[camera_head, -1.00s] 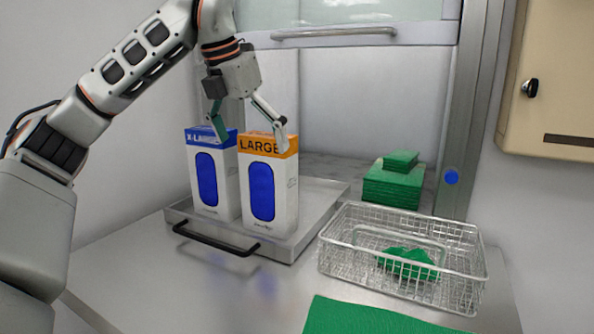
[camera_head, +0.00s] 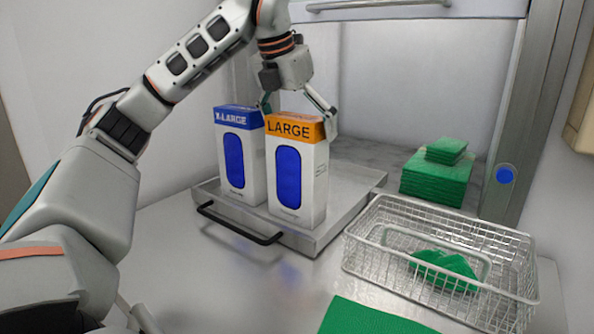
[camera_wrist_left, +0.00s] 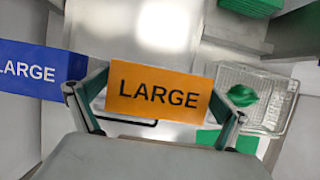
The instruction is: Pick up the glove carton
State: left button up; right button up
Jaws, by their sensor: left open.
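Two upright glove cartons stand side by side on a metal tray (camera_head: 335,225). The orange-topped LARGE carton (camera_head: 313,180) is on the right, and the blue-topped X-LARGE carton (camera_head: 255,170) is on the left. My left gripper (camera_head: 299,108) is open at the top of the LARGE carton. In the left wrist view, its fingers (camera_wrist_left: 160,108) lie on either side of the orange top (camera_wrist_left: 135,92), with the left finger between the two cartons. Whether the fingers touch the carton I cannot tell. My right gripper is not in view.
A wire basket (camera_head: 365,262) with green cloth (camera_head: 443,268) stands right of the tray. A stack of green cloths (camera_head: 436,180) is behind it. A green mat (camera_head: 370,318) lies at the front. A raised glass sash (camera_head: 380,8) hangs above the back opening.

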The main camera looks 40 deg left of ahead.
pick_arm(q)
jog(key=x, duration=0.2)
jog(key=shift+w+f, duration=0.2)
jog(key=c, duration=1.9)
jog(key=shift+r, duration=0.15)
